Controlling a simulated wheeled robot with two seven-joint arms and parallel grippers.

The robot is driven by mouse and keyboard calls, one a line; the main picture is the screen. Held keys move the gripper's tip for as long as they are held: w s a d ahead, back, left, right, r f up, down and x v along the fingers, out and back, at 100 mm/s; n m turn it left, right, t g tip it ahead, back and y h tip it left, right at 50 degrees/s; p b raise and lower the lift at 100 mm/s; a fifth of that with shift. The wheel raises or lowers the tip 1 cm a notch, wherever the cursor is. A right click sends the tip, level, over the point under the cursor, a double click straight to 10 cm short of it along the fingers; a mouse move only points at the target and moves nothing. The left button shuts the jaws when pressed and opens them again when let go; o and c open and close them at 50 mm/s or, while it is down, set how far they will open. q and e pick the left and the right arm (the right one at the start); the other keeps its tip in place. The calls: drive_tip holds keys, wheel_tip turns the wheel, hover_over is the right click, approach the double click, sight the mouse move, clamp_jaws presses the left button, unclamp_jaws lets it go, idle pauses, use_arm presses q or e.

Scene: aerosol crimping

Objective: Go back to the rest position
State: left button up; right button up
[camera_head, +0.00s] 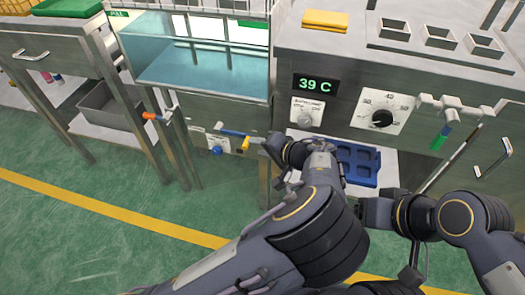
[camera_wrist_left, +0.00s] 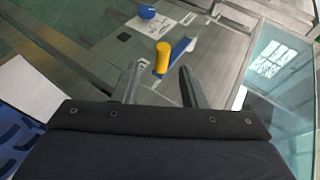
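My left gripper (camera_head: 274,146) is in front of the machine's lower front, beside a blue lever (camera_head: 232,133) with a yellow end (camera_head: 247,143). In the left wrist view my left gripper (camera_wrist_left: 159,86) has its two fingers spread with a clear gap and nothing held. The yellow end (camera_wrist_left: 163,54) and the blue lever (camera_wrist_left: 178,52) show beyond the fingertips, seemingly apart from them. My right arm bends in at the right of the head view; its gripper cannot be made out.
A water tank (camera_head: 200,72) stands behind the lever. A steel machine with a "39 C" display (camera_head: 316,84) and dial (camera_head: 382,117) stands right. A blue tray (camera_head: 356,163) lies on a low shelf beside my left arm. The green floor (camera_head: 75,235) at left is clear.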

use_arm(q)
drive_tip(key=shift+s+d+r, duration=0.2)
drive_tip(key=shift+s+d, duration=0.05)
use_arm(e)
drive_tip(key=shift+s+d+r, duration=0.1)
drive_tip(key=shift+s+d, duration=0.2)
drive_tip(key=shift+s, duration=0.1)
use_arm(q)
drive_tip(key=s+a+r+n+g+h, duration=0.2)
drive_tip(key=s+a+g+h, duration=0.15)
drive_tip(key=a, duration=0.45)
drive_tip(key=s+a+r+n+g+h, duration=0.1)
drive_tip(key=s+a+n+g+h, duration=0.25)
drive_tip(key=a, duration=0.45)
drive_tip(key=s+a+r+n+t+h, duration=0.1)
drive_tip(key=s+a+r+h, duration=0.15)
drive_tip(key=s, duration=0.45)
drive_tip(key=s+a+r+n+t+h, duration=0.1)
drive_tip(key=s+a+r+t, duration=0.2)
drive_tip(key=s, duration=0.4)
drive_tip(key=s+a+r+n+h, duration=0.1)
drive_tip(key=s+a+r+h, duration=0.2)
drive_tip(key=s, duration=0.4)
wheel_tip(320, 180, up, 29)
drive_tip(key=y+p, duration=0.1)
drive_tip(key=p, duration=2.7)
drive_tip(key=shift+p, duration=0.4)
use_arm(e)
wheel_tip(320, 180, up, 29)
